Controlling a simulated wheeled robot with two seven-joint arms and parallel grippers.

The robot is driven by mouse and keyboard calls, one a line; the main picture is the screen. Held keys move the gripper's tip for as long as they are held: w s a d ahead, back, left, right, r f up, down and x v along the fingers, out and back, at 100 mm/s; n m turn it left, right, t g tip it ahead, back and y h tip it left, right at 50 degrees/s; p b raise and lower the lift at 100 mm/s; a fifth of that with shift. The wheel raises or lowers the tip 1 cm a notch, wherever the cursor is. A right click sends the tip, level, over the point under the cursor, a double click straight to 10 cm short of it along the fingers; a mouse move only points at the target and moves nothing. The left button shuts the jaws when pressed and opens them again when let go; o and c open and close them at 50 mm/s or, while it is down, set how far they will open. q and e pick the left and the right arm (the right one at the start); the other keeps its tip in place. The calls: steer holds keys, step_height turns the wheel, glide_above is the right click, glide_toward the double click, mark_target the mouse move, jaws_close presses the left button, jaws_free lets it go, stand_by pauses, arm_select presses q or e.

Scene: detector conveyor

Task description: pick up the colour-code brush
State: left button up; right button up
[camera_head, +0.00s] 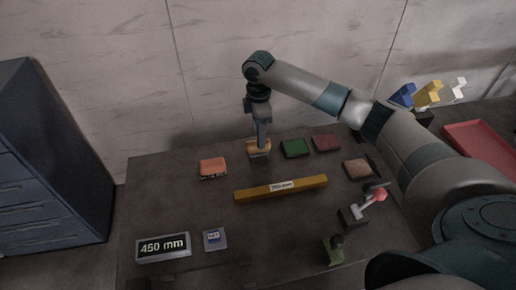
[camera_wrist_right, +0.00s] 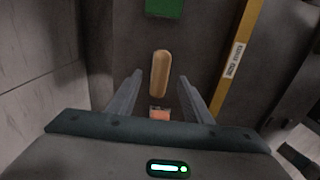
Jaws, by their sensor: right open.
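A tan-yellow brush-like block (camera_wrist_right: 160,73) lies lengthwise between and just beyond my fingertips in the right wrist view. In the head view this tan block (camera_head: 259,154) is partly hidden under my right gripper (camera_head: 260,146). My right gripper is open, with one finger on each side of the block; contact cannot be told. An orange brush-like block (camera_head: 212,168) lies to the left. A green block (camera_head: 295,148) and a dark red one (camera_head: 326,143) lie to the right. A brown-tan block (camera_head: 357,168) is further right. My left gripper is not in view.
A long yellow bar (camera_head: 281,189) lies in front of the gripper. A "450 mm" display (camera_head: 163,247) and a small grey device (camera_head: 215,239) are at the front left. A red-knobbed lever (camera_head: 354,213) and a red tray (camera_head: 483,145) are to the right.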

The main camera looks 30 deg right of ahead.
mark_target(255, 155)
step_height(255, 155, down, 3)
steer(key=shift+a+f+p, duration=0.1)
steer(key=shift+a+p, duration=0.05)
steer(key=shift+p, duration=0.5)
steer(key=shift+f, duration=0.4)
steer(key=shift+f+p, duration=0.25)
steer(key=shift+p, duration=0.1)
stand_by(0.3)
jaws_close()
